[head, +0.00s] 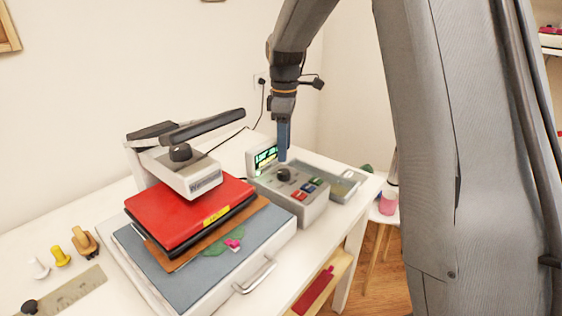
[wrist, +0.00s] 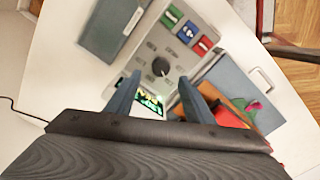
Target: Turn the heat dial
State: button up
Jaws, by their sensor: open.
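A black round dial (head: 283,175) sits on top of a grey control box (head: 312,213) with a small lit green screen (head: 265,157) at its back. In the wrist view the dial (wrist: 160,67) lies ahead of and between my two blue fingers, with red, blue and green buttons (wrist: 186,33) beyond it. My gripper (head: 283,158) points down just above the dial in the head view. My gripper (wrist: 158,84) is open and empty, with its fingers apart on either side of the box's screen end. I cannot tell the exact gap between fingertips and dial.
A press machine (head: 190,175) with a black knob and a raised lever stands left of the box. Red and brown books (head: 190,212) lie on a blue-topped case (head: 268,240) in front. A grey tray (head: 345,183) is right of the box.

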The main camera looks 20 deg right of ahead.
aim_at(283, 171)
notch_tip(283, 171, down, 7)
jog(key=shift+s+f+p, duration=0.1)
jog(key=shift+f+p, duration=0.05)
jog(key=shift+p, duration=0.9)
jog(key=shift+a, duration=0.1)
jog(key=c, duration=1)
jog(key=shift+c, duration=0.2)
jog(key=shift+m, duration=0.3)
jog(key=m, duration=0.5)
jog(key=shift+m, duration=0.3)
jog(key=m, duration=0.5)
jog(key=shift+p, duration=0.35)
jog(key=shift+m, duration=0.4)
